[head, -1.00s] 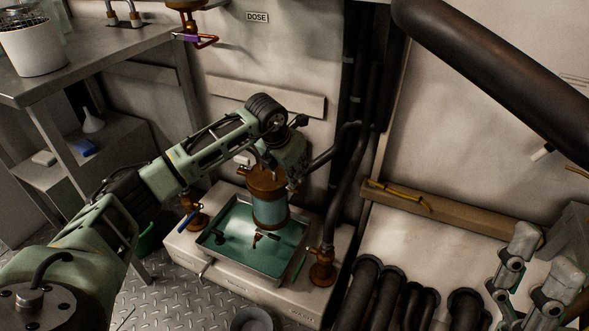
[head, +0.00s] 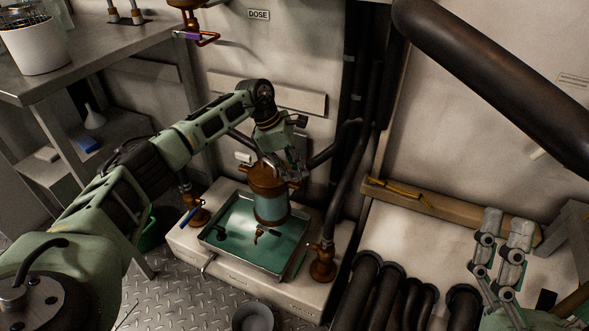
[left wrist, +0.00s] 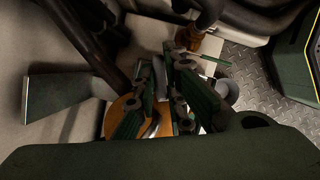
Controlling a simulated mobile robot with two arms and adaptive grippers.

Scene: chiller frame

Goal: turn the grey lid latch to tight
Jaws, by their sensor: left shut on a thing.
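A copper-lidded canister with a teal glass body (head: 270,208) stands upright in a shallow metal tray (head: 206,240). My left gripper (head: 291,177) is at the right side of its copper lid (head: 264,175), reaching down from above. It is shut on the grey lid latch, which its fingers mostly hide in the head view. In the left wrist view the fingers (left wrist: 158,105) are over the orange-brown lid (left wrist: 118,116). The latch's exact angle cannot be made out. My right gripper (head: 503,236) is at the lower right, fingers apart, empty and away from the canister.
Copper valve fittings (head: 323,263) stand beside the tray, one with a blue handle (head: 190,216). Black pipes run close behind and right of the canister. A workbench (head: 110,50) is at the upper left. A yellow tool (head: 398,191) lies on a wooden ledge.

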